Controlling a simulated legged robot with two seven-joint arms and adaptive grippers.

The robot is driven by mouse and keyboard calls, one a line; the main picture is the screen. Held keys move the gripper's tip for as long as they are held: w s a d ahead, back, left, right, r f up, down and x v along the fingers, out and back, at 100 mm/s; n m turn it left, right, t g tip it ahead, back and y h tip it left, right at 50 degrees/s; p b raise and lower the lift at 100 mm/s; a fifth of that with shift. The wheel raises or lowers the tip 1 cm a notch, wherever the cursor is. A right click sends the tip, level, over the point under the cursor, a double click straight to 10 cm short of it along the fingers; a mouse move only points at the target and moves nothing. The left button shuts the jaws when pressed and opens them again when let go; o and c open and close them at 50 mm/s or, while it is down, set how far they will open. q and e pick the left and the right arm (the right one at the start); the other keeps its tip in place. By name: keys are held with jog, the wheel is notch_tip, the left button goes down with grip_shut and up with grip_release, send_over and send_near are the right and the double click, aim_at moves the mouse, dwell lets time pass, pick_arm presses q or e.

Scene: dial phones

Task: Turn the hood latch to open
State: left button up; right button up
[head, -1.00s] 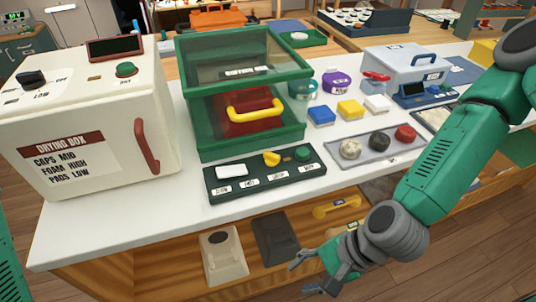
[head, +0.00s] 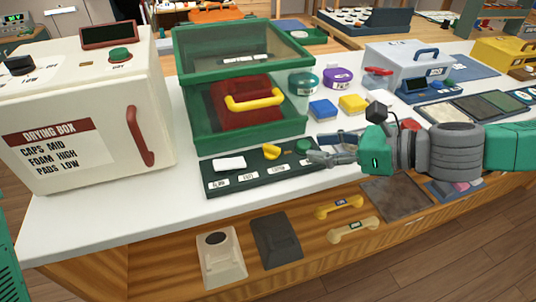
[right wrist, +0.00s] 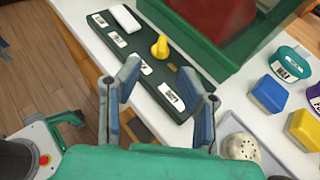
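A green-framed clear hood (head: 240,45) stands on the white counter, with a red block and a yellow handle (head: 255,101) at its front. I cannot read which one is the hood latch. The yellow knob also shows in the right wrist view (right wrist: 160,47). My right gripper (head: 322,148) is open and empty at the panel's right end, apart from the yellow knob. My left gripper is out of view.
A white drying box (head: 85,120) stands left of the hood. Wax tins, blue (head: 322,109) and yellow blocks and a grey case (head: 408,68) stand to the right. Phone parts and yellow handsets (head: 338,206) lie on the lower wooden shelf.

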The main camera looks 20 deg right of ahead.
aim_at(272, 147)
jog(key=shift+w+d+f+b, duration=0.45)
jog(key=shift+f+b, duration=0.25)
jog(key=shift+b, duration=0.4)
jog(key=shift+w+a+f+b, duration=0.45)
jog(key=shift+w+b, duration=0.2)
jog(key=shift+b, duration=0.55)
jog(key=x, duration=0.3)
jog(key=a+b+x, duration=0.1)
jog(key=x, duration=0.1)
jog(key=r+b+x, duration=0.1)
jog(key=x, duration=0.2)
jog(key=shift+s+a, duration=0.2)
jog(key=shift+a, duration=0.2)
jog(key=shift+w+f, duration=0.2)
jog(key=shift+w, duration=0.05)
jog(key=shift+w+d+f+b, duration=0.2)
jog(key=shift+d+b, duration=0.1)
jog(key=shift+d, duration=0.25)
jog(key=shift+a+r, duration=0.1)
jog(key=shift+a, duration=0.25)
jog(key=shift+c, duration=0.8)
jog(key=shift+a, duration=0.25)
grip_shut()
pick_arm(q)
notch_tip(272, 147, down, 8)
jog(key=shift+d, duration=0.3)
